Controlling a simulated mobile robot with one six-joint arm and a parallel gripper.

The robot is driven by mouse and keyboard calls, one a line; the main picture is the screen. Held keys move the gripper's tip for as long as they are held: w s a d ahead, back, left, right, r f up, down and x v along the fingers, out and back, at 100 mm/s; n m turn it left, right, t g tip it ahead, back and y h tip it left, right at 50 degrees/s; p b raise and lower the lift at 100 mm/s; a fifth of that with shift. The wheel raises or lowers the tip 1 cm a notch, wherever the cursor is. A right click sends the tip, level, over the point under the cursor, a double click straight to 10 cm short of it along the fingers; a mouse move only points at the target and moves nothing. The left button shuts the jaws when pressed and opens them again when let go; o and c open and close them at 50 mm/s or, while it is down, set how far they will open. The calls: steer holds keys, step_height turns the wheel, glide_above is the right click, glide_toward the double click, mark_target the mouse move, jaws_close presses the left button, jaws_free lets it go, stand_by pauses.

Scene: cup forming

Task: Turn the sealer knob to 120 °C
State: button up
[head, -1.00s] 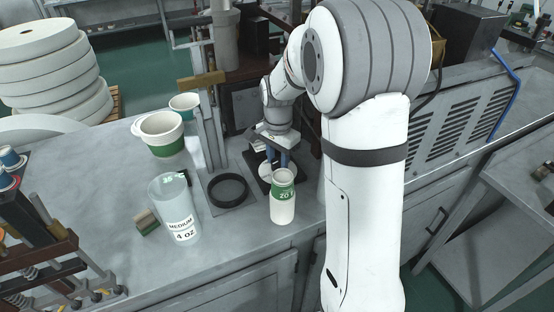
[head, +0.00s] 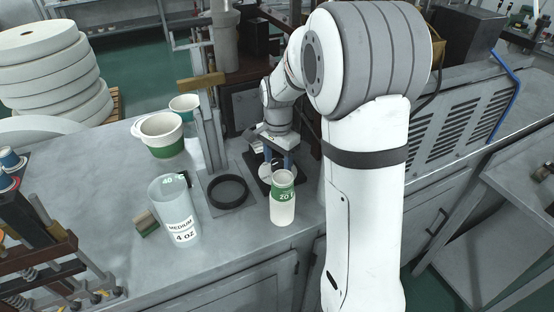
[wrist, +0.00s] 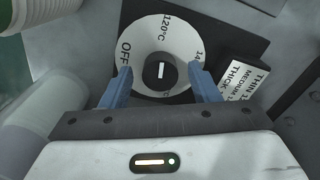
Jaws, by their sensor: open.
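The sealer knob shows in the wrist view as a dark round knob (wrist: 161,72) with a white pointer line. A white dial ring (wrist: 143,45) around it reads "OFF", "120°C" and a partly hidden "14…" mark. The pointer line stands nearly upright in the picture, pointing roughly towards the "120°C" lettering; its exact setting I cannot tell. My gripper (wrist: 163,88) is open, its two blue fingers on either side of the dial's lower part, apart from the knob. In the head view my gripper (head: 279,163) is low over the dark dial plate, and the knob is mostly hidden.
A label card (wrist: 243,78) with thickness words lies beside the dial. A green-and-white bottle-shaped cup (head: 283,207) stands close in front of my gripper. A black ring (head: 228,191), a clear "MEDIUM 4 OZ" cup (head: 174,210) and a large green-banded cup (head: 160,134) stand to the left.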

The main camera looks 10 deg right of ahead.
mark_target(278, 163)
step_height(278, 163, up, 8)
steer(key=shift+f+b, duration=0.1)
steer(key=shift+b, duration=0.25)
stand_by(0.4)
